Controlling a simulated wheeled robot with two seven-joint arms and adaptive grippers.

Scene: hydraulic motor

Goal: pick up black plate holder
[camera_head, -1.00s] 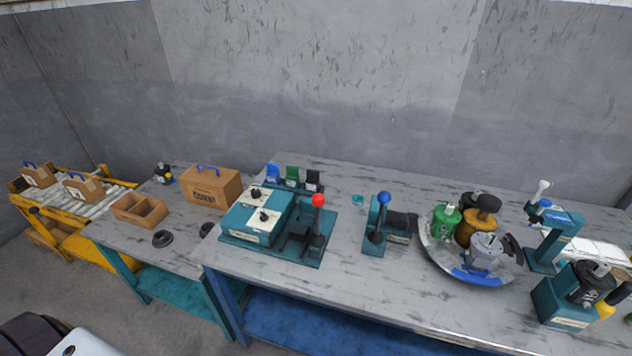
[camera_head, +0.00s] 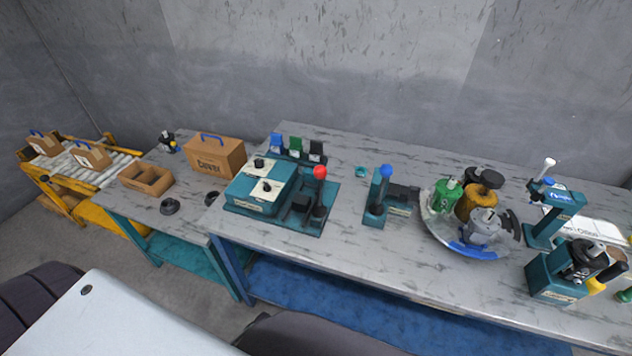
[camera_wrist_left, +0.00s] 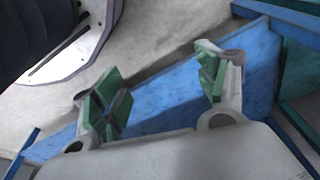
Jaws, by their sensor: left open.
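A small black holder (camera_head: 316,151) stands upright at the right end of a row on the back of the main table. A green holder (camera_head: 295,147) and a blue holder (camera_head: 277,144) stand to its left in the same row. My left gripper (camera_wrist_left: 160,85) shows in the left wrist view with its green-padded fingers wide apart and nothing between them. Below it are the floor and a blue shelf; no holder shows in that view. Neither gripper shows in the head view.
In front of the holders is a teal press with a red-knobbed lever (camera_head: 320,172). A blue-knobbed lever device (camera_head: 377,197) stands to the right, then a round tray (camera_head: 430,226) with motor parts. A cardboard box (camera_head: 216,157) is left.

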